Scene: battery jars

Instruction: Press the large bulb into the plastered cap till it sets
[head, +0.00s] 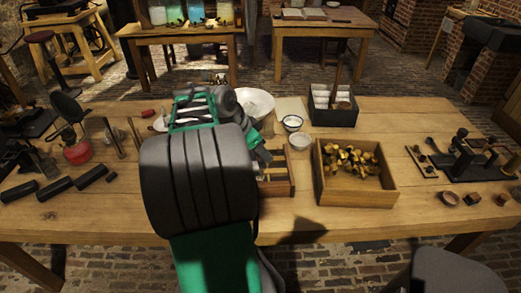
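My own grey and green arm covers the centre-left of the bench in the head view. The end of my arm is mostly behind its own links, so I cannot make out the fingertips or whether they hold anything. I cannot pick out the large bulb or the plastered cap. A wooden box (389,198) to the right of my arm holds several loose brass pieces (352,166). A shallow wooden rack (278,188) sits just right of my arm, partly hidden by it.
A white basin (262,100), a small rimmed bowl (292,123) and another white bowl (300,142) stand behind the rack. A dark compartment tray (334,118) is at the back. Dark cylinders and a red burner (77,152) lie left; dark apparatus (465,160) stands right.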

